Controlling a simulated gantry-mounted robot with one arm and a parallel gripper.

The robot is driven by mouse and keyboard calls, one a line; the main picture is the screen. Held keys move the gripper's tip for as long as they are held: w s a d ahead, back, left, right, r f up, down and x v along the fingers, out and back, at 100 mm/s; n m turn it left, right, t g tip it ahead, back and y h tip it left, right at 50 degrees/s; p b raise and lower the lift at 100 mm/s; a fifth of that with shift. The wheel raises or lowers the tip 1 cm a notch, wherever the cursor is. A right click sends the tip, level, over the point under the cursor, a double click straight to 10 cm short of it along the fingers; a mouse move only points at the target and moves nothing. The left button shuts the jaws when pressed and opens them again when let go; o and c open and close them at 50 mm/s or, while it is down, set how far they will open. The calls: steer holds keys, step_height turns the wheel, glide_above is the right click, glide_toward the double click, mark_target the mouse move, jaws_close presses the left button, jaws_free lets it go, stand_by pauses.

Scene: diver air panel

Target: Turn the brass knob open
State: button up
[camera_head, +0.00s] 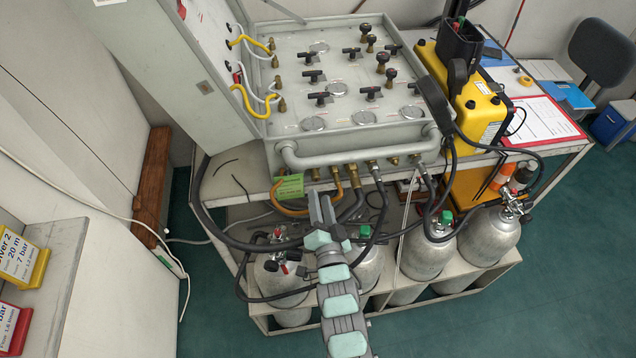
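The grey air panel (345,125) on the bench carries several black T-handles and round gauges. I cannot tell which one is the brass knob, or how far any is turned. My gripper (321,205) is below the panel's front edge, in front of the hose fittings and apart from the knobs. Its two grey fingers point up toward the panel and look close together; whether they are fully shut is unclear.
A thick grey pipe handle (350,150) runs along the panel's front, with brass fittings and hoses below. Silver cylinders (425,255) stand on the lower shelf. A yellow case (465,100) is right of the panel. The open white lid (180,70) stands at left.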

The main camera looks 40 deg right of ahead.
mark_target(316, 180)
steer(key=x, duration=0.6)
steer(key=shift+w+d, duration=0.15)
steer(key=shift+w, duration=0.15)
jaws_close()
